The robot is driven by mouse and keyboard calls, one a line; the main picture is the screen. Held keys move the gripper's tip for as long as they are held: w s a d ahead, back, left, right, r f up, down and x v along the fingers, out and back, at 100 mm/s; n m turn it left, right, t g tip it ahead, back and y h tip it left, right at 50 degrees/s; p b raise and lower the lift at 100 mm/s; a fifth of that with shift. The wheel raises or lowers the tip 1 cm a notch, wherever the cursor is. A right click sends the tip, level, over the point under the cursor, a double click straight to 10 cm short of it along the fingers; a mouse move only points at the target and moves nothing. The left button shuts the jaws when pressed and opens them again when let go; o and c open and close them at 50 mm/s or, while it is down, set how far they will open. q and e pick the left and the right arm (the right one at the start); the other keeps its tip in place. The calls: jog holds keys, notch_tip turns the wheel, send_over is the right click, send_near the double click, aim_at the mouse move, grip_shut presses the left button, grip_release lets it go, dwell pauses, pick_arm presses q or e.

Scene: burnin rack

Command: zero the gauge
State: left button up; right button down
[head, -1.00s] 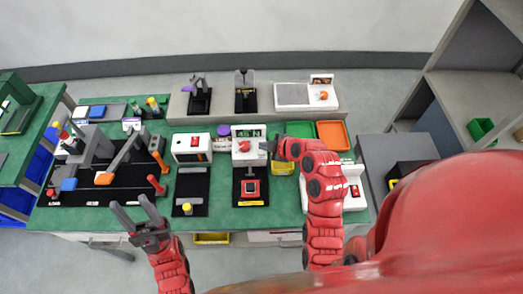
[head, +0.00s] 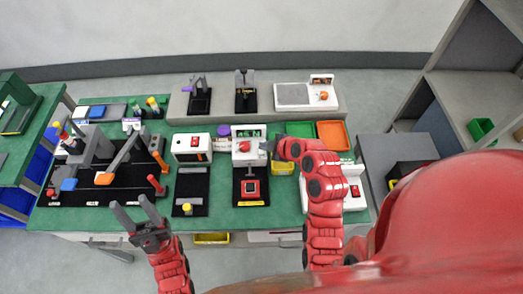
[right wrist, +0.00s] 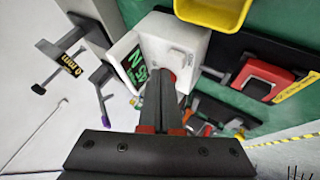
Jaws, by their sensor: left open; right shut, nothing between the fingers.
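The gauge appears to be a white box (head: 247,158) with a green display and a red knob (head: 244,146), near the middle of the green bench. In the right wrist view the white box (right wrist: 183,40) has a dark display with green characters (right wrist: 134,68), partly cut off by my fingers. My right gripper (head: 269,147) is shut and empty, its tips close to the knob's right side. In the right wrist view the shut fingers (right wrist: 170,85) point at the red knob and largely hide it; I cannot tell whether they touch. My left gripper (head: 137,207) is open and empty at the bench's front edge.
A white box with a red button (head: 194,141) stands left of the gauge. A black fixture with a red block (head: 250,187) is in front of it. Green (head: 299,129) and orange (head: 332,134) trays and a yellow bin (head: 282,168) lie to the right.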

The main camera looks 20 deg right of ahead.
aim_at(265, 153)
dwell(0.3)
jog(key=shift+f+b, duration=0.45)
jog(key=shift+b, duration=0.45)
jog(key=shift+f+b, duration=0.5)
jog(key=shift+b, duration=0.2)
dwell(0.4)
jog(key=shift+r, duration=0.15)
dwell(0.3)
jog(key=shift+r, duration=0.75)
jog(key=shift+r, duration=0.1)
jog(key=shift+r, duration=2.45)
